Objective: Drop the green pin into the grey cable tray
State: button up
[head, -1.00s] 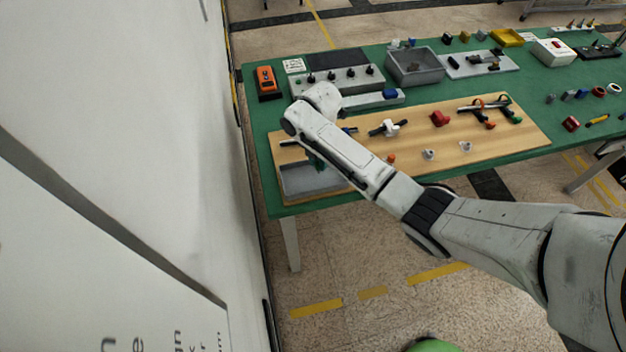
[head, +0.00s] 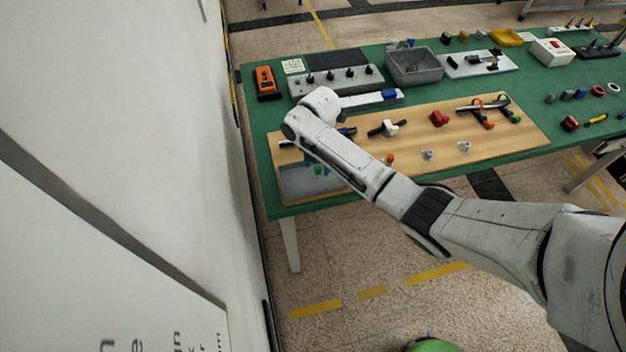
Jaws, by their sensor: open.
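The grey cable tray (head: 300,185) lies at the near left corner of the wooden board, open at the top. My gripper (head: 314,163) points down over this tray, mostly hidden by my own wrist and forearm; its jaws are open. The green pin (head: 321,170) shows as a small green spot at the tray, just below my gripper. It is too small to tell whether it touches the tray floor.
The wooden board (head: 520,137) carries clamps, a red block (head: 439,118) and small white fittings. Behind it stand a switch box (head: 335,84) and a grey bin (head: 415,70). An orange meter (head: 265,82) lies at the left. A white wall stands close on the left.

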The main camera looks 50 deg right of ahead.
notch_tip(320, 180, up, 11)
jog(key=b, duration=0.1)
dwell(0.5)
jog(key=shift+f, duration=0.1)
jog(key=s+a+f+m+t+y+b, duration=0.1)
jog(key=s+a+f+m, duration=0.25)
jog(key=a, duration=0.45)
jog(key=s+a+f+m+t+y+b, duration=0.1)
jog(key=s+a+f+m, duration=0.1)
jog(key=a+f+m, duration=0.45)
jog(key=s+a+f+m+b, duration=0.15)
jog(key=s+a+m, duration=0.35)
jog(key=s, duration=0.5)
jog(key=s+d+m+g+h+b, duration=0.1)
jog(key=s+d+m, duration=0.3)
jog(key=s, duration=0.7)
jog(key=shift+d+f+m+h, duration=0.15)
jog(key=shift+d+m+h, duration=0.15)
jog(key=shift+m+h, duration=0.5)
